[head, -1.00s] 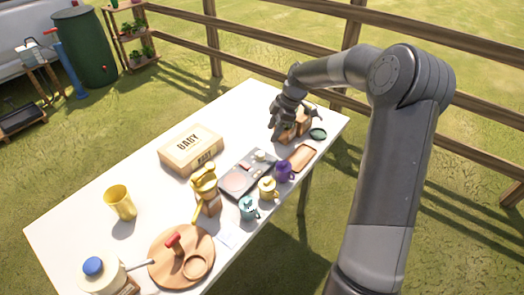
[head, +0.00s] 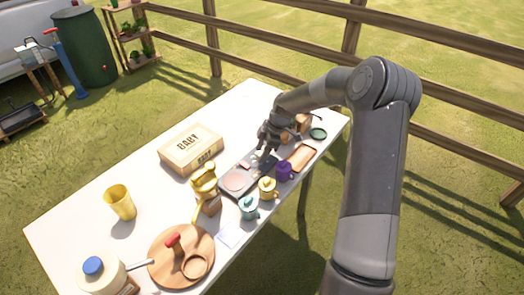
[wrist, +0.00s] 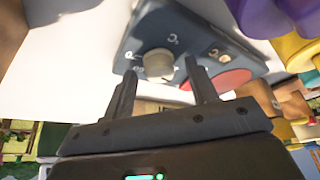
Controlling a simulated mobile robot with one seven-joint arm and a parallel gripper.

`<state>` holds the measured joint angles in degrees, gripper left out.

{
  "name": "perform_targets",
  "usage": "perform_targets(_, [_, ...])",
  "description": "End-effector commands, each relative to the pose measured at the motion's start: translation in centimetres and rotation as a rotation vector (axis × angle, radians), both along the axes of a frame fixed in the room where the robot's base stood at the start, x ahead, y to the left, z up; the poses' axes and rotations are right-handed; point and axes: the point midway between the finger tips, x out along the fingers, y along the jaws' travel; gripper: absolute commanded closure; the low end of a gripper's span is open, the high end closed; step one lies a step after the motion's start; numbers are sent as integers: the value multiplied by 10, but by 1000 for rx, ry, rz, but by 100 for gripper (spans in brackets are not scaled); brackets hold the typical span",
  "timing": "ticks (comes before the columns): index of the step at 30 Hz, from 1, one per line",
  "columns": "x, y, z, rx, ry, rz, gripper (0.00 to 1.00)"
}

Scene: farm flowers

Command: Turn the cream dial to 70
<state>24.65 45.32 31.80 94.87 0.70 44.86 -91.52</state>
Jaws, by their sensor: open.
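The cream dial (wrist: 158,63) is a short round knob on a dark grey panel (wrist: 150,25), with small pale marks around it that I cannot read. In the head view the panel (head: 264,172) lies on the table, and the dial is mostly hidden by my gripper (head: 264,150). In the wrist view my gripper (wrist: 160,67) is open and empty. Its two fingers point at the dial, one on each side of it in the picture. I cannot tell how far the tips are from the dial, and no contact shows.
A red disc (wrist: 216,80) is on the panel beside the dial. Purple (head: 284,173), yellow (head: 267,188) and teal (head: 249,207) mugs stand along the panel's near side.

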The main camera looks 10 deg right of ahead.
Motion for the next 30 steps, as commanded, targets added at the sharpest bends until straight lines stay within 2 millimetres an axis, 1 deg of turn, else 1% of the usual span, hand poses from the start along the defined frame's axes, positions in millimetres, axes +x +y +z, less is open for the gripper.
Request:
perform_targets(4, [0, 0, 0, 0, 0, 0, 48])
perform_targets(20, [0, 0, 0, 0, 0, 0, 92])
perform_targets(26, [0, 0, 1, 0, -1, -11, 92])
perform_targets(30, [0, -1, 1, -1, 0, -51, 92])
